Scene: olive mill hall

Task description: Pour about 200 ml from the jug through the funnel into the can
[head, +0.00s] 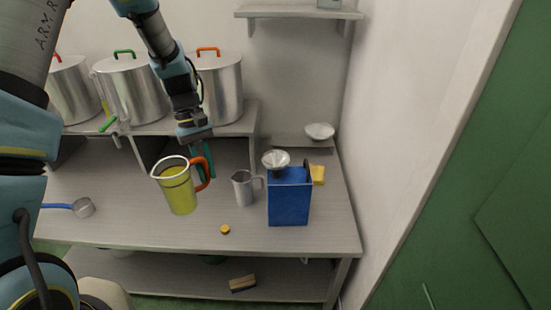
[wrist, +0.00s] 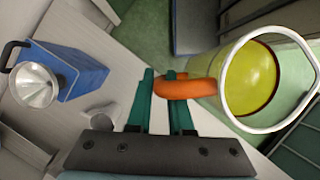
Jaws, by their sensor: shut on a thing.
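The jug (head: 179,192) is clear with a pale rim, an orange handle and yellow-green liquid inside. My gripper (head: 203,158) is shut on the orange handle; the wrist view shows its green fingers (wrist: 162,100) on either side of it. The jug (wrist: 250,80) looks nearly upright and seems raised off the table, left of the can. The blue can (head: 288,203) stands on the table with the metal funnel (head: 276,159) at its top left. In the wrist view the can (wrist: 72,70) and funnel (wrist: 34,85) are at the left.
A small metal jug (head: 243,188) stands between the held jug and the can. A yellow cap (head: 225,229) lies near the table's front edge. A yellow sponge (head: 318,175), a white bowl (head: 320,131), a blue-handled ladle (head: 83,207) and large pots (head: 131,90) are around.

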